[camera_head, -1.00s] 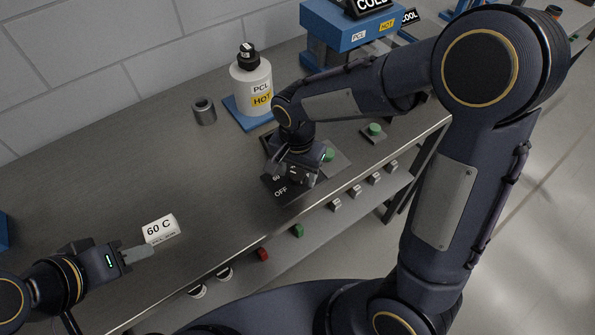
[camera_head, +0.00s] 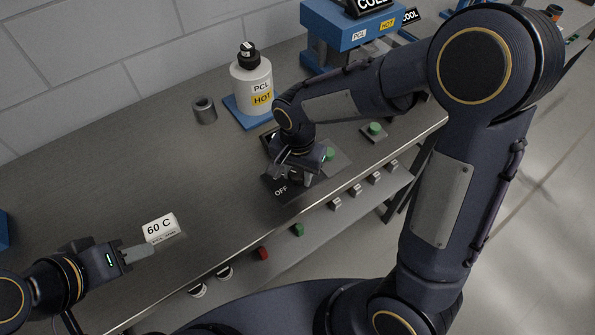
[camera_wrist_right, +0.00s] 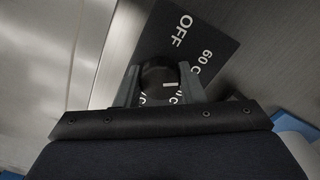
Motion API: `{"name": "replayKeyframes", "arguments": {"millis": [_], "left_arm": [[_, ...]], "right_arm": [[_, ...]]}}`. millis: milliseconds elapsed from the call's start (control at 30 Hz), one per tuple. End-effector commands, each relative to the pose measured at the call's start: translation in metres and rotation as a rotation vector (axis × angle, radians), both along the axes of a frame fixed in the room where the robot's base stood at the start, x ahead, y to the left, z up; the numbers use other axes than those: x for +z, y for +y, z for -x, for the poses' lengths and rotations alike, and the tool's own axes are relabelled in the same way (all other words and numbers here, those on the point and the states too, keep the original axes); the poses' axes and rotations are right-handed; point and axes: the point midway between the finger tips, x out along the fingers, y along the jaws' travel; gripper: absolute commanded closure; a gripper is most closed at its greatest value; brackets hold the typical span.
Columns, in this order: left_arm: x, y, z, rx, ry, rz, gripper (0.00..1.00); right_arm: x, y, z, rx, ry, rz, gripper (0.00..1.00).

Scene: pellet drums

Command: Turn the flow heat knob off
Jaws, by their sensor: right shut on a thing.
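The flow heat knob (camera_wrist_right: 158,76) is round and black with a short white mark at its right side. It sits on a black plate (camera_wrist_right: 228,43) printed OFF, 60 C and other partly hidden labels. The mark points rightward, not at OFF. My right gripper (camera_wrist_right: 161,85) is shut around the knob, a finger on each side; in the head view it is above the plate (camera_head: 283,197) and hides the knob. My left gripper (camera_head: 140,253) is beside a white 60 C sign (camera_head: 160,227); whether its fingers are apart is unclear.
A white PCL HOT bottle (camera_head: 251,82) stands on a blue base behind the plate, with a grey metal cup (camera_head: 204,110) to its left. A green button (camera_head: 375,129) is to the right. The table's middle-left is clear.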

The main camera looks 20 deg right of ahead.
Motion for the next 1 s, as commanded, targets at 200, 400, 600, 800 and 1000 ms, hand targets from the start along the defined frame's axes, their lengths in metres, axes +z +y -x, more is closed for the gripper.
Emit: {"name": "replayKeyframes", "arguments": {"millis": [200,400,600,800,1000], "left_arm": [[-0.004,0.000,0.000,0.000,0.000,0.000,0.64],[-0.008,0.000,0.000,0.000,0.000,0.000,0.64],[-0.011,0.000,0.000,0.000,0.000,0.000,0.64],[-0.013,0.000,0.000,0.000,0.000,0.000,0.64],[-0.015,0.000,0.000,0.000,0.000,0.000,0.64]], "right_arm": [[0.000,0.000,0.000,0.108,0.000,-0.001,0.87],[0.000,0.000,0.000,0.276,-0.001,-0.001,0.87],[0.000,0.000,0.000,0.467,-0.001,0.000,0.87],[0.000,0.000,0.000,0.652,-0.001,-0.001,0.87],[0.000,0.000,0.000,0.813,-0.001,0.000,0.87]]}}
